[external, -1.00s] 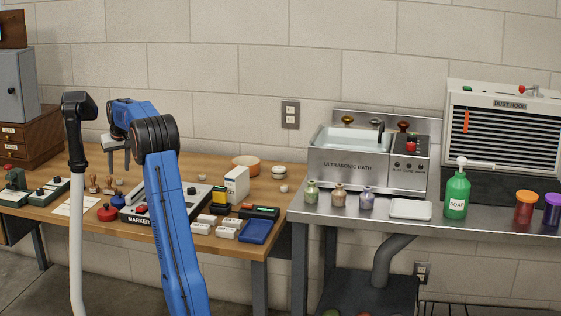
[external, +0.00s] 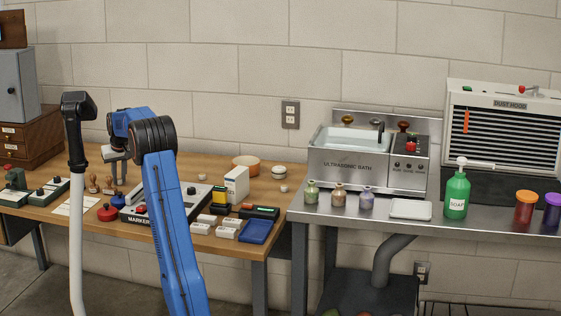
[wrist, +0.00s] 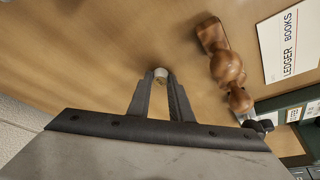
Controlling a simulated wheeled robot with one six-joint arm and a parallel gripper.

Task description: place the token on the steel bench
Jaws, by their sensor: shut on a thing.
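The token (wrist: 160,73) is a small pale disc-like piece between my fingertips in the wrist view, low over the wooden table; I cannot tell if it still touches the wood. My gripper (wrist: 161,80) is shut on it, fingers pointing down. In the external view my gripper (external: 119,181) is at the back left of the wooden table, and the token is too small to make out there. The steel bench (external: 455,226) stands on the right, well away from my gripper.
Wooden stamps (wrist: 228,68) stand close beside my gripper, with the ledger card (wrist: 291,45) near them. The wooden table (external: 185,165) also holds a white box (external: 236,184) and an orange bowl (external: 246,161). On the steel bench are an ultrasonic bath (external: 345,165), small vases, a white pad (external: 410,209) and a soap bottle (external: 456,195).

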